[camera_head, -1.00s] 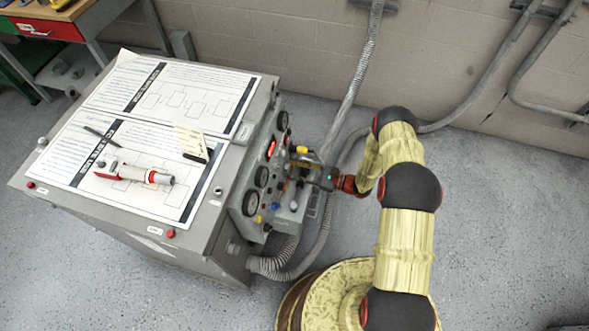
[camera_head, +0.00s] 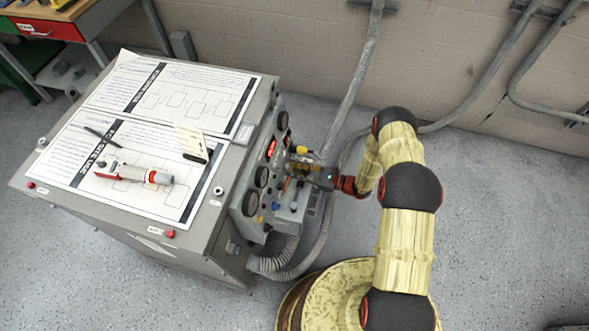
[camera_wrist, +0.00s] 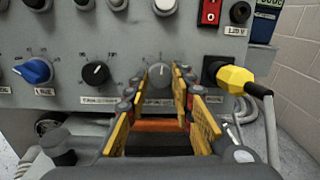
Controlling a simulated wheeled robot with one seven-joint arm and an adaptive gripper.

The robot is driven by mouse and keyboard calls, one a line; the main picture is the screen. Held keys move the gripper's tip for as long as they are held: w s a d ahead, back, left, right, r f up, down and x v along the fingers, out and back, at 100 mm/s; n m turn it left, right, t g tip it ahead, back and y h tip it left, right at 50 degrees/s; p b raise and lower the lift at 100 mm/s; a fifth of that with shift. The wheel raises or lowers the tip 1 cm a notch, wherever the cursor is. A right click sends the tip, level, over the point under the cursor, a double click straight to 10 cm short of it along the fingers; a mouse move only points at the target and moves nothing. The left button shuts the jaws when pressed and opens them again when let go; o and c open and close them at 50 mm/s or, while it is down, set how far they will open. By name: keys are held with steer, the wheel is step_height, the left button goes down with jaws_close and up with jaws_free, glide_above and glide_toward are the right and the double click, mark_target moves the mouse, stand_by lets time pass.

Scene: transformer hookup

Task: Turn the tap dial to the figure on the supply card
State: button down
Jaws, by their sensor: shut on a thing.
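My gripper (camera_wrist: 157,82) reaches the front panel (camera_wrist: 215,80) of the grey cabinet, its yellow fingers on either side of a light grey dial (camera_wrist: 160,72). The fingers are shut on this dial, which has a pale pointer line pointing roughly up. The fingers partly cover the label below it. In the head view my gripper (camera_head: 296,172) is at the panel and hides the dial. A small cream supply card (camera_head: 190,140) stands in a dark holder on the cabinet top; its figure is too small to read.
A black knob (camera_wrist: 95,73) and a blue knob (camera_wrist: 36,71) sit left of the dial. A yellow plug (camera_wrist: 234,79) with a cable sticks out close on the right. A red switch (camera_wrist: 209,12) is above. A red-and-white tool (camera_head: 135,175) lies on papers atop the cabinet.

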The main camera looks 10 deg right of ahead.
steer(key=shift+s+r+m+t+h+p, duration=0.1)
steer(key=shift+m+t+h+p, duration=0.3)
steer(key=shift+m, duration=2)
steer(key=shift+r+m+t+h+p, duration=0.15)
steer(key=shift+m+h+p, duration=0.3)
steer(key=shift+m, duration=1.95)
steer(key=shift+f, duration=0.1)
steer(key=c, duration=1.6)
jaws_free()
steer(key=shift+o, duration=0.5)
steer(key=v, duration=1.2)
